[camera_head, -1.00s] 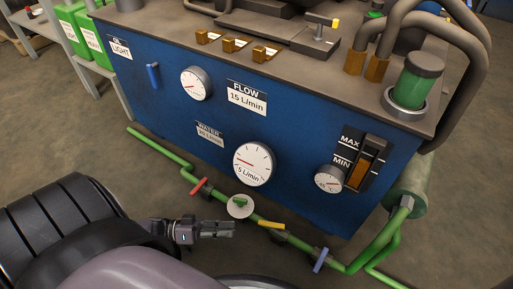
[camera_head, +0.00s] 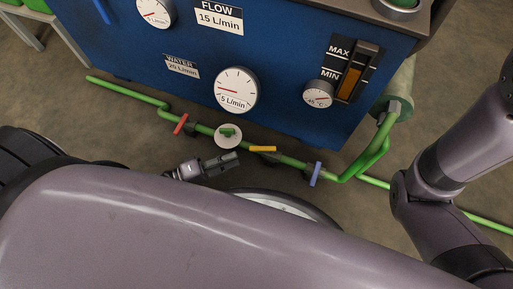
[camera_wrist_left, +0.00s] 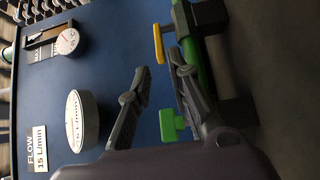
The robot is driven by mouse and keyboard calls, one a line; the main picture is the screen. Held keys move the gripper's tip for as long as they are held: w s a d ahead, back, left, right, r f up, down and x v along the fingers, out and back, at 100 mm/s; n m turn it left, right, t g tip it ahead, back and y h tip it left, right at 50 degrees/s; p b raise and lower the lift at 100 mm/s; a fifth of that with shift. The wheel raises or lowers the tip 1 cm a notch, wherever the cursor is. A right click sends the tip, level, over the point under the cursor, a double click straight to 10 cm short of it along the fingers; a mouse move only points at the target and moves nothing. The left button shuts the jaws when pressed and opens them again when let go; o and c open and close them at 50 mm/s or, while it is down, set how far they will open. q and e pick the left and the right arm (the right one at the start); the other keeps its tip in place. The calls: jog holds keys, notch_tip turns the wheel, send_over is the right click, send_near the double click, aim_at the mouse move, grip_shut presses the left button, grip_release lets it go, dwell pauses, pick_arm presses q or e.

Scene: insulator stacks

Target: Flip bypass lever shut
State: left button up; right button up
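A green pipe (camera_head: 133,93) runs low along the front of the blue cabinet. It carries a red lever (camera_head: 181,124), a green handle (camera_head: 227,132) on a white disc, a yellow lever (camera_head: 262,149) and a blue lever (camera_head: 315,174). No label shows which is the bypass lever. My left gripper (camera_head: 238,158) is just left of the yellow lever, below the green handle. In the left wrist view, its fingers (camera_wrist_left: 157,68) are apart and empty. The yellow lever (camera_wrist_left: 158,43) lies beyond the fingertips, and the green handle (camera_wrist_left: 172,125) is beside the fingers. My right gripper is not in view.
The blue cabinet (camera_head: 120,55) has a large dial (camera_head: 236,90), a small dial (camera_head: 318,94) and a MAX/MIN slider (camera_head: 356,73) above the pipe. My right arm is at the right. Bare floor (camera_head: 80,130) lies in front.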

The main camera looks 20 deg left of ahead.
aim_at(257, 148)
pick_arm(q)
jog(key=b+x, duration=0.3)
jog(key=x, duration=0.5)
jog(key=shift+f, duration=0.15)
jog(key=shift+w+d, duration=0.4)
jog(key=shift+d, duration=0.05)
jog(key=shift+c, duration=0.3)
grip_shut()
jog(key=shift+a, duration=0.1)
